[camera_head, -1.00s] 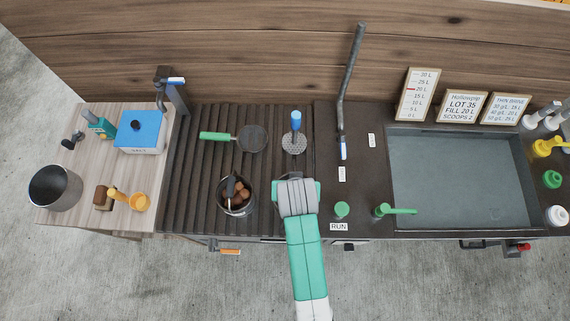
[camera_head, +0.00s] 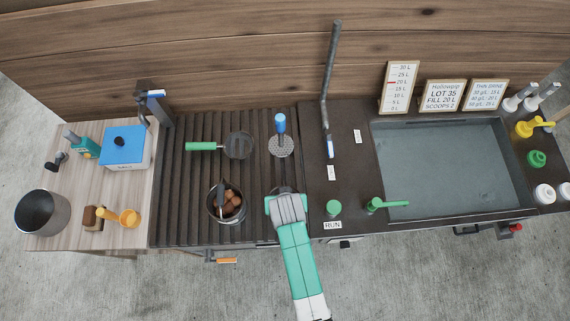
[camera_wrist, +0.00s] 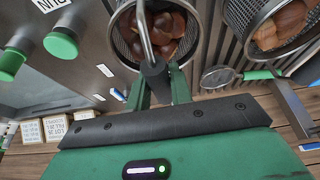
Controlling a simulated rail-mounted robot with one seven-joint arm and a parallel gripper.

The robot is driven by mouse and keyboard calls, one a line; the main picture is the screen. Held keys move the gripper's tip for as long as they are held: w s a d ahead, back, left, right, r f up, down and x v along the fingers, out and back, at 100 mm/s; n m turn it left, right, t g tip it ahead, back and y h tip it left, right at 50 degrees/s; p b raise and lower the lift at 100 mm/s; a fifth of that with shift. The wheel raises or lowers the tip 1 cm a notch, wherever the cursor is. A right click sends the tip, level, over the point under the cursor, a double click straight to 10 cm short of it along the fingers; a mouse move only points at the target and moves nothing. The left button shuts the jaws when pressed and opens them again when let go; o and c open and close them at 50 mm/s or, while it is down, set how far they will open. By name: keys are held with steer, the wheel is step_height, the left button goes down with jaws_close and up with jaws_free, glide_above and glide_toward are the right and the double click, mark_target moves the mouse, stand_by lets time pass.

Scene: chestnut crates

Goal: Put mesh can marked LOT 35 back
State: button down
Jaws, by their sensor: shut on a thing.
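In the wrist view my gripper (camera_wrist: 158,85) is shut on the dark grip of a wire bail handle. The handle belongs to a mesh can (camera_wrist: 122,40) with brown chestnuts in it. In the head view my gripper (camera_head: 287,207) is over the right part of the slatted rack, and my arm hides that can. A second mesh can with chestnuts (camera_head: 213,211) stands on the rack to the left; it also shows in the wrist view (camera_wrist: 238,15). No lot mark is readable on either can. A sign (camera_head: 443,96) at the back reads LOT 35, FILL 20 L, SCOOPS 2.
The slatted rack (camera_head: 180,190) also bears a green-handled strainer (camera_head: 238,145) and a blue-handled skimmer (camera_head: 281,147). Right of it are a green RUN button (camera_head: 333,207), a green lever (camera_head: 390,204) and a sink basin (camera_head: 440,165). A pot (camera_head: 41,212) and a blue-lidded box (camera_head: 123,147) stand left.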

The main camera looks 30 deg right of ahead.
steer(key=shift+f, duration=0.1)
steer(key=c, duration=1.3)
jaws_free()
steer(key=shift+o, duration=0.2)
steer(key=v, duration=1.2)
steer(key=shift+p, duration=0.4)
